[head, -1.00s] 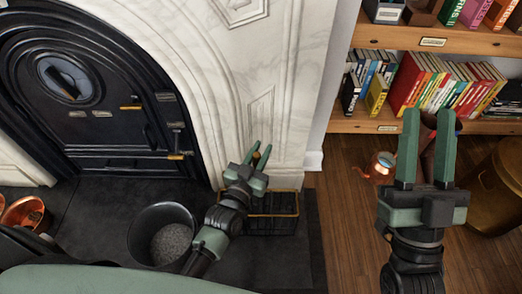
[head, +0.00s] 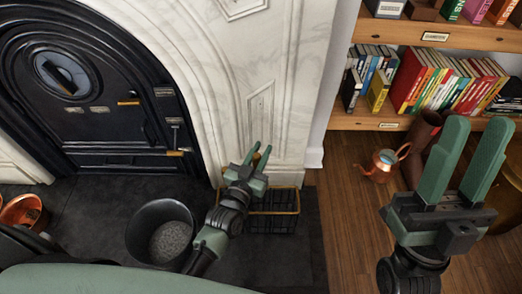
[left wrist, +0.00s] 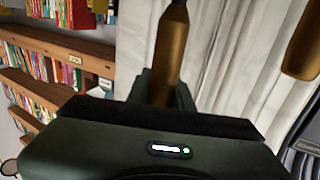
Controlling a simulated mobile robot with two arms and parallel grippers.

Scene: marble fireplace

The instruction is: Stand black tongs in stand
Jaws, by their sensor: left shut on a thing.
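My left gripper (head: 260,158) is low in front of the marble, above a black wire basket-like holder with a brass rim (head: 284,213). It is shut on a brass handle with a dark end, seen between its fingers in the left wrist view; I take this for the black tongs (left wrist: 171,45). In the head view the gripper hides nearly all of them. A second brass piece (left wrist: 306,42) shows at upper right there; I cannot tell what it belongs to. My right gripper (head: 475,140) is open and empty, at the right over the wood floor.
A dark bucket of grey ash (head: 140,232) stands left of my left arm. The marble surround (head: 288,120) rises close behind my left gripper.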

